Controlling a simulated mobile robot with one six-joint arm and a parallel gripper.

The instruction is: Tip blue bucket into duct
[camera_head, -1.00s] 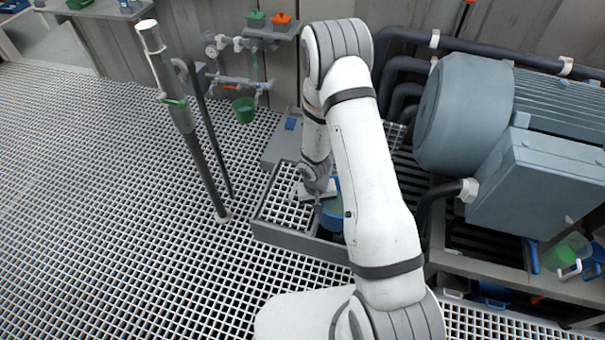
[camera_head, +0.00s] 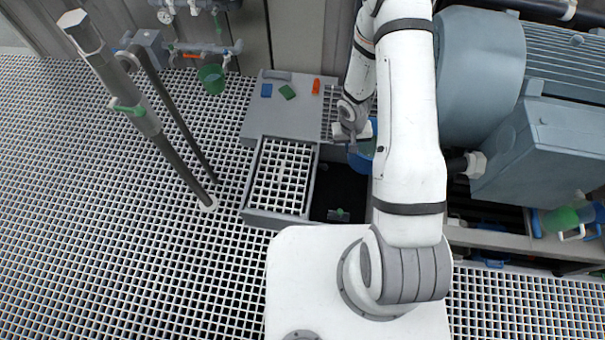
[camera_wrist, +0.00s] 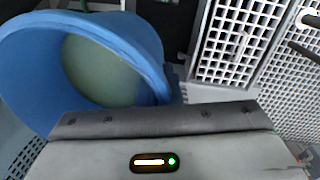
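The blue bucket (camera_head: 363,158) is beside my gripper (camera_head: 352,133) in the head view, partly hidden by my arm. In the wrist view the bucket (camera_wrist: 150,42) fills the upper left, its mouth showing a murky greenish content (camera_wrist: 100,72). The bucket stays close against my gripper, which looks shut on it, though the fingertips are hidden. A dark open duct (camera_head: 338,188) lies in the floor, in front of and left of the bucket, with a small green item at its near end. I cannot tell how far the bucket is tilted.
A framed grating panel (camera_head: 281,178) borders the opening's left side. A grey plate (camera_head: 262,118) behind it carries small blue, green and orange pieces. A pole (camera_head: 140,110) stands left. A large blue-grey motor (camera_head: 540,120) blocks the right. Open grating floor lies left.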

